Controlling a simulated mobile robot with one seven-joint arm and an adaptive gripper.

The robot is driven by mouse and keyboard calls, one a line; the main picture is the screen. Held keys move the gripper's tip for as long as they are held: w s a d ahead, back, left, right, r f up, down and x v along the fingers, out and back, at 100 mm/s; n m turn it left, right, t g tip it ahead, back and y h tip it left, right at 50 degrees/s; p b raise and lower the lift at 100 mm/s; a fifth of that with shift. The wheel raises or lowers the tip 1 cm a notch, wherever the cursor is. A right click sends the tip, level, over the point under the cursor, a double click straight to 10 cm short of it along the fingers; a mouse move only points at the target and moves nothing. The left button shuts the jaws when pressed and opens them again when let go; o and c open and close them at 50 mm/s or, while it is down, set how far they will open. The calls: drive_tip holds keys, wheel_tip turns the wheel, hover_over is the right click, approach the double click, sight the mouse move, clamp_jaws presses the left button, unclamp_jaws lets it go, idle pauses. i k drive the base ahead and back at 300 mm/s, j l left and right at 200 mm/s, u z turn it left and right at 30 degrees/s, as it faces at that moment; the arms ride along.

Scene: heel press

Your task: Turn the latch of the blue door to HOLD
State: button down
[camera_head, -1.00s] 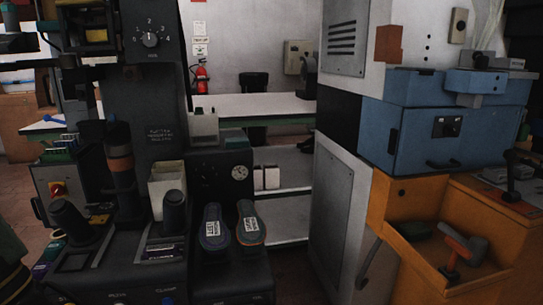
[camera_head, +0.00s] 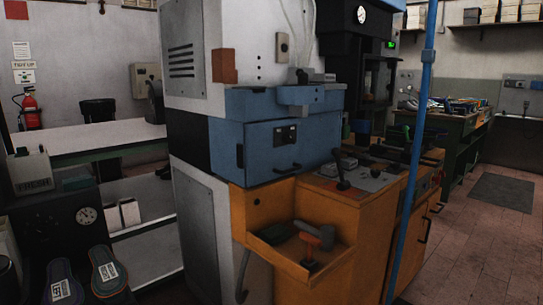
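The blue door (camera_head: 258,155) is the front of a blue box at the middle of the view, set against a tall grey-white cabinet. It looks shut. A small dark latch plate (camera_head: 285,135) sits on the upper right of the door; its setting is too small to read. A dark bar handle (camera_head: 287,169) is at the door's lower right. My gripper is not in view.
An orange bench (camera_head: 338,190) stands below and right of the box, with an orange tray (camera_head: 290,245) holding a hammer (camera_head: 315,236). A blue post (camera_head: 412,170) rises in front at the right. Tiled floor (camera_head: 470,245) is open beyond it. Two shoe soles (camera_head: 105,270) lie lower left.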

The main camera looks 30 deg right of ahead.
sight(287, 138)
drive_tip(key=i+l+z, duration=0.2)
drive_tip(key=l+z, duration=0.2)
drive_tip(key=i+l+z, duration=0.4)
drive_tip(key=k, duration=0.1)
